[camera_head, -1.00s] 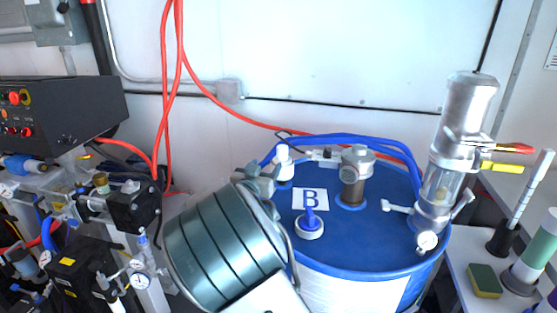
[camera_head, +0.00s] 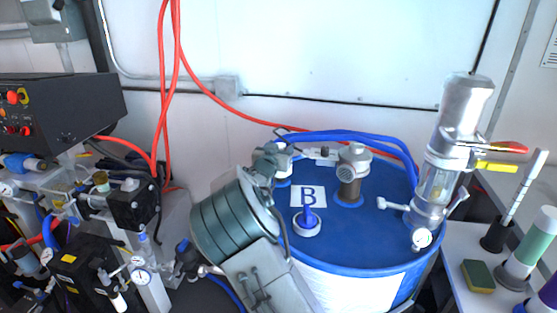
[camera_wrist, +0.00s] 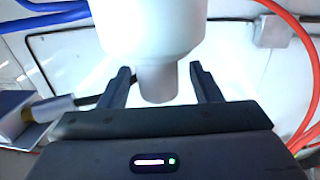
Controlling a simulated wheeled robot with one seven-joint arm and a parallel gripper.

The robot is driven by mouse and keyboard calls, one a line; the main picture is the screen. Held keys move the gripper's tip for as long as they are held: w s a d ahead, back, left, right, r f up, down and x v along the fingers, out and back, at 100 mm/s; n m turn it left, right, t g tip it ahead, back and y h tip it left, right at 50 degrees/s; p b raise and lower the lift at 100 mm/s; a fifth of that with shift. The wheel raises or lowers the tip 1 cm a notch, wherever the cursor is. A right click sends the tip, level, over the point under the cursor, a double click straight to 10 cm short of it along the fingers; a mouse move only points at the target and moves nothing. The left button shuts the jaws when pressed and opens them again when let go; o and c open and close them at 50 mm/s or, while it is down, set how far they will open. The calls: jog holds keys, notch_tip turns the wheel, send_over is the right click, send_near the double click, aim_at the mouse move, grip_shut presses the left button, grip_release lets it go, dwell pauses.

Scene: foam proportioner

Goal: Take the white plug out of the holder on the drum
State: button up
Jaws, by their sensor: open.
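The white plug (camera_head: 284,149) stands at the back left of the blue drum (camera_head: 375,236). In the head view it is partly hidden by my gripper (camera_head: 272,157), which is right at it, from the left. In the wrist view the white plug (camera_wrist: 150,30) is large and close. Its narrower end lies between the two dark, spread fingers of my gripper (camera_wrist: 163,80), with a gap visible on each side. The fingers are open and not closed on it. The holder around the plug's foot is mostly hidden.
Blue hoses (camera_head: 350,137) run behind the plug. A grey fitting (camera_head: 351,172) stands to its right, and a blue-and-white piece (camera_head: 307,222) by the B label (camera_head: 308,196) in front. A tall metal pump (camera_head: 445,165) stands at the drum's right. Red hoses hang at the left.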

jog(key=c, duration=1.1)
